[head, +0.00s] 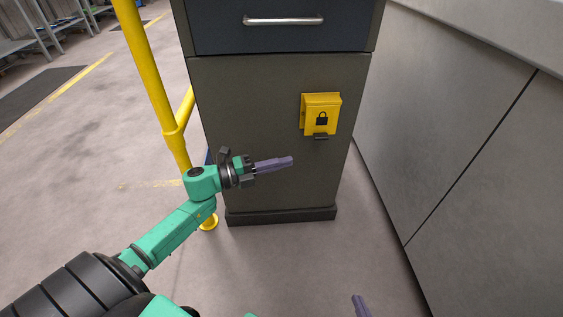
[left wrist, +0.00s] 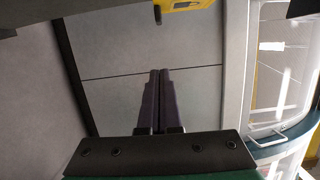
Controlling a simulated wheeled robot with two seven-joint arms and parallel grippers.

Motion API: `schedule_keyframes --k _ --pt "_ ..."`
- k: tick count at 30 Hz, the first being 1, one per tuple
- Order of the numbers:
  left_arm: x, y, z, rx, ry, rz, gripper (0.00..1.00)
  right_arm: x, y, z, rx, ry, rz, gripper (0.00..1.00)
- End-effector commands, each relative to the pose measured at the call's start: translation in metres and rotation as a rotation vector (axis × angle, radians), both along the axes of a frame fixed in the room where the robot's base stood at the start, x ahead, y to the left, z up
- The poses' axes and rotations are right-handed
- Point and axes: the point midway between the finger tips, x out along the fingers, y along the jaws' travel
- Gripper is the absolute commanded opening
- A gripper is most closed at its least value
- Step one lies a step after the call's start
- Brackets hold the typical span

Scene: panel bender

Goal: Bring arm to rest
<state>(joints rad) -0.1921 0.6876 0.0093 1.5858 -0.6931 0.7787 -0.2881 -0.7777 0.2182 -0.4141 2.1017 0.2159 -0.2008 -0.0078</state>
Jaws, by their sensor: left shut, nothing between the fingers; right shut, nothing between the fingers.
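My left arm, green and black, reaches in from the lower left in the head view. My left gripper (head: 290,161) has its purple fingers together and empty, in front of the grey cabinet (head: 262,130). They point right, below and left of the yellow padlock box (head: 321,115). In the left wrist view the left gripper (left wrist: 160,72) shows both fingers side by side, touching, with nothing between them. Only the purple tip of my right gripper (head: 360,306) shows at the bottom edge of the head view; it looks shut, and the rest is out of frame.
A yellow post (head: 150,75) with a rail stands left of the cabinet. A dark drawer (head: 284,25) with a metal handle is at the top. A large grey machine panel (head: 470,130) borders the right. The floor (head: 285,265) in front of the cabinet is clear.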

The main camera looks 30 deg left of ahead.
Motion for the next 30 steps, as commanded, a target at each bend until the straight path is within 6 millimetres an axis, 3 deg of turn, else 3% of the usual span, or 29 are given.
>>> schedule_keyframes --k 13,15,17,21,24,30 --pt "0.0 -0.001 0.0 -0.004 0.003 0.001 0.0 -0.002 0.002 -0.001 0.008 0.005 -0.005 0.0" --pt "-0.003 -0.007 -0.007 -0.066 0.039 0.021 0.0 -0.002 0.003 -0.002 0.011 0.008 -0.006 0.0" --pt "-0.009 -0.02 -0.024 -0.208 0.131 0.071 0.0 -0.002 0.003 -0.002 0.01 0.006 -0.006 0.0" --pt "-0.045 -0.06 -0.094 -0.707 0.553 0.28 0.0 -0.001 0.002 -0.001 0.008 0.005 -0.004 0.0" --pt "-0.077 -0.089 -0.136 -0.956 0.827 0.392 0.0 -0.001 0.002 -0.001 0.007 0.003 -0.004 0.0" --pt "-0.141 -0.151 -0.184 -1.274 1.267 0.526 0.0 -0.001 0.001 -0.001 0.006 0.003 -0.004 0.0"
